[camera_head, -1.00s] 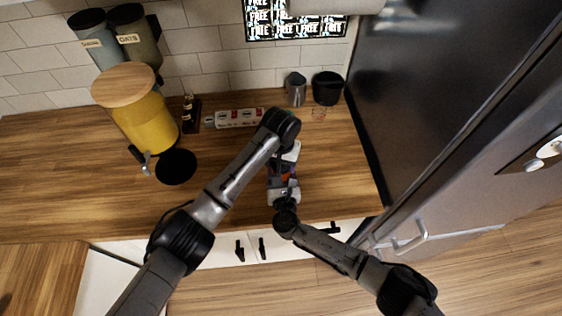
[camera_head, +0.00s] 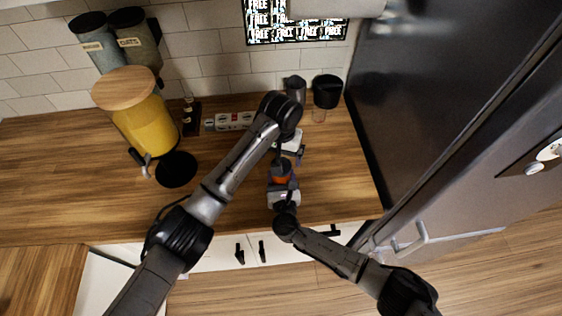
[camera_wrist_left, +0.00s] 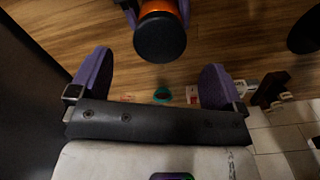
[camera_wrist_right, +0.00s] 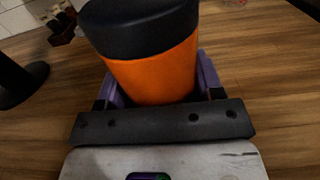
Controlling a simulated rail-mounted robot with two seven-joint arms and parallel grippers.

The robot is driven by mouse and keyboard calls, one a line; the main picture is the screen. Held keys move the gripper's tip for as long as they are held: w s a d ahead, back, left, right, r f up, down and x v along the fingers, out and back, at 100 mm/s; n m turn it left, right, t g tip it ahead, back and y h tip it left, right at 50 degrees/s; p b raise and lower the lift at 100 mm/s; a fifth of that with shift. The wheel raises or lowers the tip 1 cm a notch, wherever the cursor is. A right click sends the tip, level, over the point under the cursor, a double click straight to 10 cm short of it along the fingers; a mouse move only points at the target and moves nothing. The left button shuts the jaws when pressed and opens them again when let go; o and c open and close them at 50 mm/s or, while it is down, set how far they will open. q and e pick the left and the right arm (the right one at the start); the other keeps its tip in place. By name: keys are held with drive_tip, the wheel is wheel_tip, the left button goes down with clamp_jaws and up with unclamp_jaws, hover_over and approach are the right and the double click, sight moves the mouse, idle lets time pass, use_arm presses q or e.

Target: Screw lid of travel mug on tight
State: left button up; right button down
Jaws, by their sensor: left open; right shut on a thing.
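The travel mug (camera_head: 281,172) is orange with a black lid. It also shows in the right wrist view (camera_wrist_right: 155,72), where the lid (camera_wrist_right: 140,25) sits on top of the orange body. My right gripper (camera_head: 283,187) is shut on the mug's body from the front side. My left gripper (camera_head: 297,152) is open and empty, on the wall side of the mug. In the left wrist view the lid (camera_wrist_left: 160,38) lies beyond the two spread purple fingers, apart from them. How tight the lid is cannot be told.
A yellow dispenser with a wooden lid (camera_head: 122,88) stands at the left, with a black round base (camera_head: 176,169) near it. A power strip (camera_head: 234,121), a grey cup (camera_head: 295,88) and a black container (camera_head: 327,90) are by the wall. The fridge (camera_head: 440,110) bounds the right.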

use_arm(q)
wheel_tip(320, 180, up, 6)
drive_tip(key=shift+r, duration=0.2)
idle(0.3)
use_arm(e)
drive_tip(key=shift+c, duration=0.9)
unclamp_jaws()
use_arm(q)
drive_tip(key=shift+r+p, duration=0.35)
drive_tip(key=shift+p, duration=0.05)
use_arm(e)
drive_tip(key=s+d, duration=0.1)
drive_tip(key=s, duration=1.2)
drive_tip(key=shift+s+d, duration=0.25)
drive_tip(key=shift+s, duration=0.1)
